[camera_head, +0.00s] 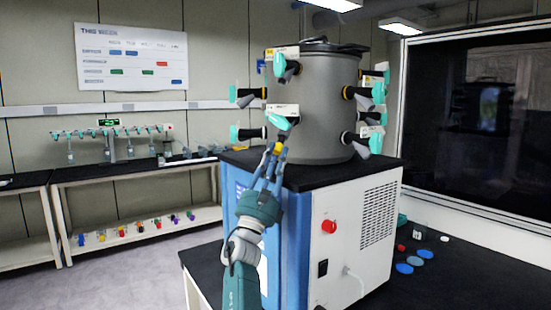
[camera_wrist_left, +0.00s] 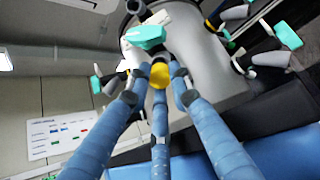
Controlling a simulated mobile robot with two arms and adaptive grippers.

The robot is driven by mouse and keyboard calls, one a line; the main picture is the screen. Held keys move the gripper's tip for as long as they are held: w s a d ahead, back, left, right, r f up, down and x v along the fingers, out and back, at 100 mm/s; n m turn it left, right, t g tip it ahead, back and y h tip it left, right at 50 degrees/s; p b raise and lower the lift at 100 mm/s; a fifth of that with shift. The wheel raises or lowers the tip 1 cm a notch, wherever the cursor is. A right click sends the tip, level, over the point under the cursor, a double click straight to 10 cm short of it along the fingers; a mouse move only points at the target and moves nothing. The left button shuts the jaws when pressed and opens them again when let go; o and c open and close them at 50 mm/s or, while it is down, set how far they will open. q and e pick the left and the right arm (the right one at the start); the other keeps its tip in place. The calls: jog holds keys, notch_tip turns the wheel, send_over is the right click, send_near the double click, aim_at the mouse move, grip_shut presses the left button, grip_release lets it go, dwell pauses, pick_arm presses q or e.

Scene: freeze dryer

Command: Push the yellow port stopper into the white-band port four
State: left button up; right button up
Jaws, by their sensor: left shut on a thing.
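My left gripper (camera_head: 274,158) is shut on the yellow port stopper (camera_head: 278,148), just below a port at the front of the grey drum (camera_head: 325,90). This port has a white band (camera_head: 283,110) and a teal valve handle (camera_head: 281,123); its number is not readable. In the left wrist view, the fingers (camera_wrist_left: 160,78) surround the yellow stopper (camera_wrist_left: 160,70), and the teal handle (camera_wrist_left: 146,36) is right beyond it. The stopper's far end is hidden, so I cannot tell whether it touches the port. My right gripper is not in view.
Other ports with black necks and teal handles (camera_head: 248,134) stick out around the drum. The drum stands on a black-topped blue and white cabinet (camera_head: 350,230). A bench (camera_head: 120,172) with a valve rack is at the left, and coloured discs (camera_head: 404,268) lie at the right.

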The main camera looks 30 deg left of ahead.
pick_arm(q)
jog(key=shift+w+r+b, duration=0.25)
jog(key=shift+w+b, duration=0.05)
jog(key=shift+b, duration=0.05)
jog(key=shift+w+a+r, duration=0.1)
jog(key=shift+w+r, duration=0.05)
jog(key=shift+r, duration=0.2)
dwell(0.4)
jog(key=shift+w+r+b, duration=0.15)
jog(key=shift+w+b, duration=0.05)
jog(key=shift+b, duration=0.35)
jog(key=o, duration=1)
jog(key=shift+f, duration=0.25)
jog(key=shift+s+f, duration=0.15)
jog(key=shift+f, duration=0.15)
jog(key=v, duration=1.1)
jog(key=shift+s+r, duration=0.1)
jog(key=shift+s, duration=0.05)
